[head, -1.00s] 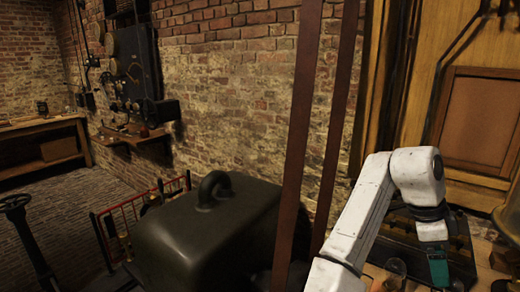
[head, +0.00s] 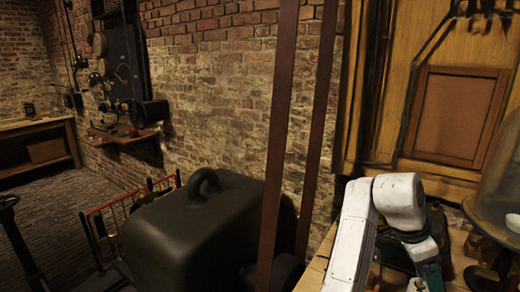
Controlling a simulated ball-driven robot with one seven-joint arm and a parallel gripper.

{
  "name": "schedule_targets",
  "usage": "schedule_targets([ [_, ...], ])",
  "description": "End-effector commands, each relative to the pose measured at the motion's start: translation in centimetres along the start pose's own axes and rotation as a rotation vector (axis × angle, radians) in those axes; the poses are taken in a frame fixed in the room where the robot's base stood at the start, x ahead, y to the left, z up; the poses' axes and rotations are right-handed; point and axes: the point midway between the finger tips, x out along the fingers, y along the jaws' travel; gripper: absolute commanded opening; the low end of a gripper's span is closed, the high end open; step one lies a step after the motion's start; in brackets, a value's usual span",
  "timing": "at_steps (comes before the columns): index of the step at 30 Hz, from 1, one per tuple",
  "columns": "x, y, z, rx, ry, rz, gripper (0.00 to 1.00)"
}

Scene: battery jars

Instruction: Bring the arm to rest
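My white arm rises at the lower right of the head view, bends at its top joint and points down. My gripper (head: 431,274) is at the arm's end, a teal body low over the wooden bench (head: 316,272). Its fingertips are cut off by the bottom edge, so I cannot tell whether it is open or shut or holds anything. A dark tray or crate (head: 442,240) sits on the bench right behind the gripper, partly hidden by my arm.
A glass dome on a dark stand (head: 500,185) stands close to the right of my gripper. Dark belts (head: 285,130) run up left of the arm. A dark rounded machine housing (head: 195,235) stands further left. A wooden cabinet (head: 455,115) backs the bench.

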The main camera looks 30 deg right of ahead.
Motion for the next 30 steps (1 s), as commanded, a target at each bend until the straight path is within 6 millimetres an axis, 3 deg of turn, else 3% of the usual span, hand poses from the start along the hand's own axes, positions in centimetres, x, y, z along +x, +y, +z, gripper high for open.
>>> schedule_targets([
  [8, 3.8, 0.7, 3.4, -0.45, 0.091, -0.158, 0.86],
  [13, 6.3, 2.3, 7.5, -0.822, 0.118, -0.257, 0.86],
  [17, 8.3, 4.8, 11.3, -1.12, 0.108, -0.325, 0.86],
  [20, 9.9, 7.6, 14.6, -1.351, 0.077, -0.377, 0.86],
  [24, 11.9, 13.0, 19.1, -1.667, -0.003, -0.452, 0.86],
  [30, 13.3, 20.8, 23.7, -1.993, -0.148, -0.555, 0.86],
])
